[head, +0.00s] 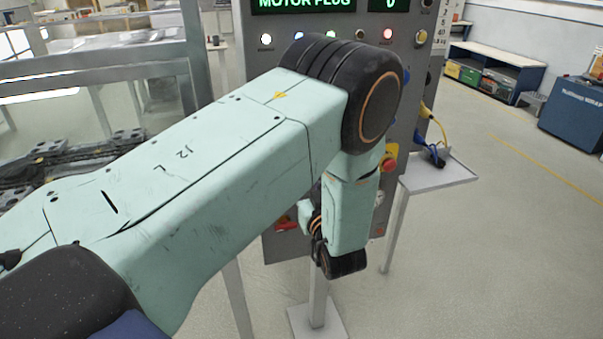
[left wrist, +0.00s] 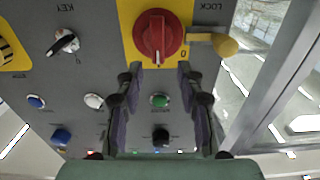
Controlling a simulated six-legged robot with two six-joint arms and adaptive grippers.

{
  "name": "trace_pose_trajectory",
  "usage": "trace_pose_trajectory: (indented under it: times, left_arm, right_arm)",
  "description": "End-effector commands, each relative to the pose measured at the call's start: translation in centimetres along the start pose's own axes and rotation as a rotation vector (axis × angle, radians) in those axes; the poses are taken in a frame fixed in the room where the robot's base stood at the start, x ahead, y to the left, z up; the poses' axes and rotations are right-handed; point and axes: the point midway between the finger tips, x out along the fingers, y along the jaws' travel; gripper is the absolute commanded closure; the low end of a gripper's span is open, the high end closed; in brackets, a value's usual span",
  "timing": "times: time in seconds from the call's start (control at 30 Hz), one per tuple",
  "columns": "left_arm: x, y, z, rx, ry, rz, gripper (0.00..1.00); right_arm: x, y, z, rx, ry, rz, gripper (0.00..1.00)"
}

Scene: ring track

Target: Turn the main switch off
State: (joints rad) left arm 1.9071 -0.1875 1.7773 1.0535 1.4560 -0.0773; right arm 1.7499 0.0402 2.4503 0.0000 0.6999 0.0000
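The main switch (left wrist: 158,36) is a red rotary knob on a yellow plate (left wrist: 126,17), seen upside down in the left wrist view. Its grip ridge stands upright in that picture, and a "0" is printed beside it. My left gripper (left wrist: 159,69) is open, its two fingers apart and pointing at the knob. The fingertips appear just below the knob, one to each side, with nothing between them; I cannot tell if they touch it. In the head view my left arm covers much of the grey panel (head: 285,252), and the knob cannot be made out. My right gripper is not in view.
Beside the switch is a lock lever with a yellow handle (left wrist: 225,44). A key switch (left wrist: 66,42) and several push buttons share the panel. A red button (head: 390,165) on yellow sits at the panel's right edge, near a small side shelf (head: 440,172).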

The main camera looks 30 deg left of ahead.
Motion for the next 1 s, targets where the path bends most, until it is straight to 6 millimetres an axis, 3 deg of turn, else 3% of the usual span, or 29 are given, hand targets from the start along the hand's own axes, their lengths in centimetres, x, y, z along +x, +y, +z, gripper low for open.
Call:
trace_pose_trajectory:
  times: [0.23,0.6,1.0]
  left_arm:
    - [3.1,0.2,0.0,-0.001,-0.001,0.001,0.62]
    - [3.8,0.6,0.0,0.0,0.0,0.004,0.62]
    - [3.8,0.5,0.1,0.001,-0.002,0.004,0.96]
  right_arm:
    - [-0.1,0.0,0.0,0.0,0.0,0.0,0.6]
    - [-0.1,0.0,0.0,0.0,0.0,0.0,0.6]
    - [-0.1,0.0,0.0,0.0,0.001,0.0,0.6]
